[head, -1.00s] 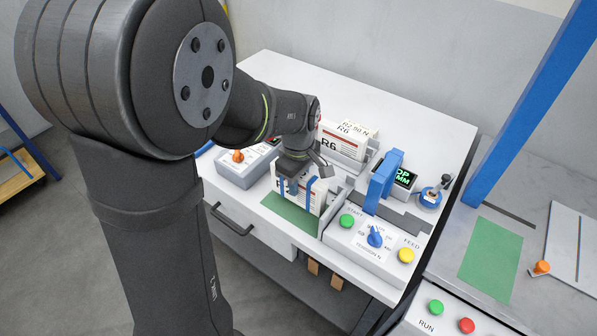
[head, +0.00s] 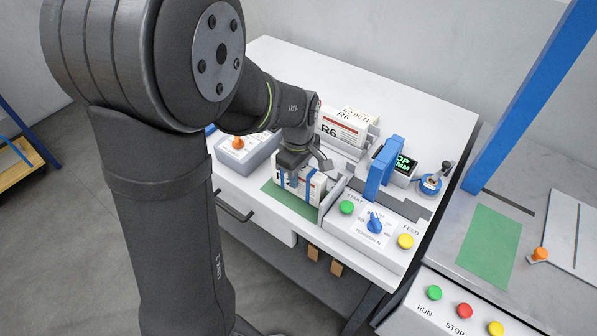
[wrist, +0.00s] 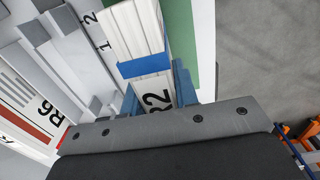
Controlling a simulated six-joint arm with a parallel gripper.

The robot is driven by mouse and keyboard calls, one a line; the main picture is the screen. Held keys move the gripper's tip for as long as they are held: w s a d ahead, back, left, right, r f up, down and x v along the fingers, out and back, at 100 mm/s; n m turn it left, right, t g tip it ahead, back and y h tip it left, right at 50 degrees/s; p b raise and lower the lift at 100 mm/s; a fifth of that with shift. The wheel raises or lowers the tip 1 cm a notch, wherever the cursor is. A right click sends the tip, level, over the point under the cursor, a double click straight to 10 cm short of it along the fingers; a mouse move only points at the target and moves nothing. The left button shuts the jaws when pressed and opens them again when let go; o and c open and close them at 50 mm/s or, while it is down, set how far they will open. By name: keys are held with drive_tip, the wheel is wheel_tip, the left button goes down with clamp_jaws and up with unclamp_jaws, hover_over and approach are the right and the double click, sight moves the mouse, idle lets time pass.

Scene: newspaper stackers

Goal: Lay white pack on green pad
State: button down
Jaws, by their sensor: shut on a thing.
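The white pack (head: 315,187) with blue straps stands upright at the front of the white table, above or on the back part of a green pad (head: 284,203). My gripper (head: 296,166) is shut on its top from above. Whether the pack's bottom touches the surface is hidden. In the wrist view the pack (wrist: 135,28) shows its pale side, a blue strap and the mark R2. A strip of the green pad (wrist: 183,40) lies beside it. A second green pad (head: 488,248) lies bare on the grey table at the right.
Another white pack marked R6 (head: 343,127) sits in a holder behind. A blue arch (head: 383,168) and a button panel (head: 372,225) stand right of my gripper. A blue post (head: 528,95) rises between the tables. A grey box with an orange knob (head: 237,143) is at the left.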

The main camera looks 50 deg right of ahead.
drive_tip(key=shift+f, duration=0.35)
drive_tip(key=c, duration=1)
unclamp_jaws()
drive_tip(key=shift+c, duration=0.2)
wheel_tip(320, 180, up, 17)
drive_tip(key=shift+r, duration=0.2)
drive_tip(key=shift+f, duration=0.15)
wheel_tip(320, 180, down, 17)
drive_tip(key=shift+f, duration=0.15)
drive_tip(key=shift+r, duration=0.3)
